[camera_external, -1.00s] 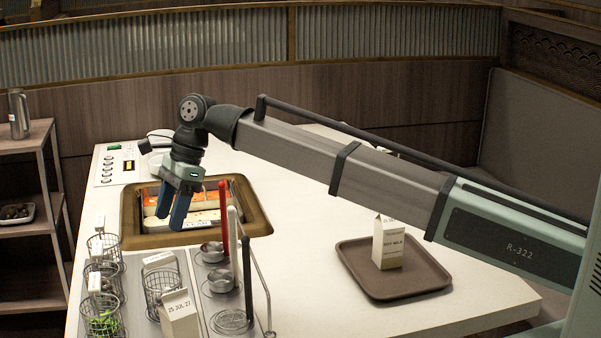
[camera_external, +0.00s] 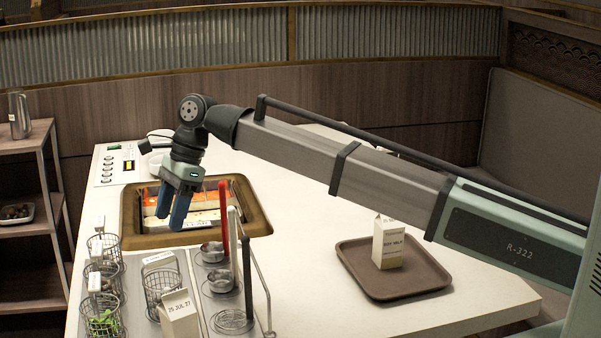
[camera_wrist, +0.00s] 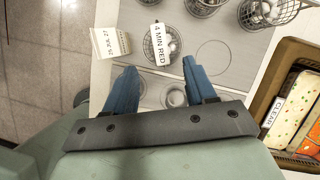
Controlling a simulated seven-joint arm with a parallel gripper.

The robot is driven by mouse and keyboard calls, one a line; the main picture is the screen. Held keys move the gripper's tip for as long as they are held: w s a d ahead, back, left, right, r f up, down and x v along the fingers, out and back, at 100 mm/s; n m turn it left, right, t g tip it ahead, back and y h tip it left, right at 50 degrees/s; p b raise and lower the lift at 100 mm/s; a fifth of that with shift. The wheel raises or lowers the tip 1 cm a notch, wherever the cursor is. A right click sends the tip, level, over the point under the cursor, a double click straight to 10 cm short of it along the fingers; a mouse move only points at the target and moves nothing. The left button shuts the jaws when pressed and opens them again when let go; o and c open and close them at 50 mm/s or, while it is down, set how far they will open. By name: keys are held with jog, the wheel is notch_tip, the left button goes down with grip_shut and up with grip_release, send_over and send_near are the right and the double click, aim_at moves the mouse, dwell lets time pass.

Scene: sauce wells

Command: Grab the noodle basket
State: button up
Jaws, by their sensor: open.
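A wire basket (camera_external: 160,284) with a white label stands on the counter's metal plate in the external view. In the wrist view this labelled basket (camera_wrist: 171,44) has "4 MIN RED" on its tag and pale contents, and lies just beyond my fingertips. My gripper (camera_wrist: 160,70) is open with blue fingers and nothing between them. In the external view my gripper (camera_external: 172,212) points down over the near part of the sauce well, above and behind the basket, apart from it. Other wire baskets (camera_external: 103,276) stand in a column at left; the front one holds something green.
A "25 JUL 27" carton (camera_external: 180,318) stands close beside the basket. The brown-rimmed sauce well (camera_external: 253,219) is behind. A brown tray (camera_external: 418,287) holds another carton (camera_external: 388,245).

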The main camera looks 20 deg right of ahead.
jog(key=w+d+t, duration=0.1)
jog(key=w+d, duration=0.4)
jog(key=w, duration=0.3)
jog(key=w+d, duration=0.5)
jog(key=w, duration=0.4)
notch_tip(320, 180, up, 2)
jog(key=r+m+h, duration=0.1)
jog(key=m+h, duration=0.3)
send_over(388, 147)
jog(key=shift+t, duration=0.3)
notch_tip(388, 147, down, 13)
jog(key=shift+w+f, duration=0.1)
jog(key=shift+f, duration=0.1)
jog(key=shift+c, duration=0.4)
grip_shut()
